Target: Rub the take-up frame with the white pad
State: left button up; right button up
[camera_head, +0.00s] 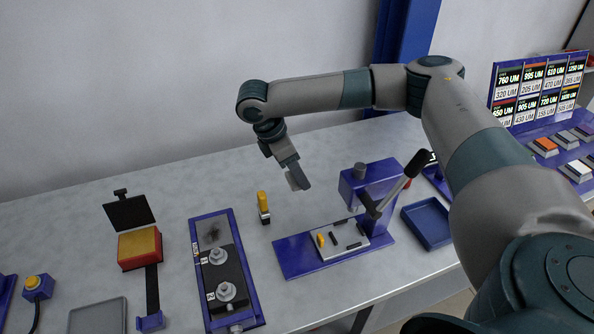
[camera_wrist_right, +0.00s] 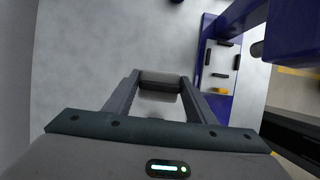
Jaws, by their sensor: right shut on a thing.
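My right gripper (camera_head: 296,176) reaches in above the bench, pointing down and tilted. It is shut on a small grey block (camera_wrist_right: 160,80), seen between the fingers in the wrist view; I cannot tell whether this is the white pad. What I take for the take-up frame (camera_head: 252,281) is a long blue frame at the front left of the gripper, with a dark smudge on its bare grey plate (camera_head: 211,228) and two bolts on a black strip. The held block is up and right of it, apart from it. My left gripper is not in view.
A small upright yellow-handled thing (camera_head: 263,204) stands between frame and press. A blue lever press (camera_head: 368,184) is right of the gripper, with an empty blue tray (camera_head: 428,223) beside it. A rack at far right holds several coloured blocks, one white (camera_head: 579,170). A red-yellow box (camera_head: 139,248) stands left.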

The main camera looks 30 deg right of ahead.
jog(key=s+a+r+m+g+y, duration=0.3)
jog(key=s+a+m+y, duration=0.1)
jog(key=s+a+m, duration=0.9)
jog(key=a+m, duration=0.2)
jog(key=shift+a+r+g, duration=0.15)
jog(key=shift+a+g, duration=0.15)
jog(key=shift+a, duration=0.05)
jog(key=shift+a, duration=0.1)
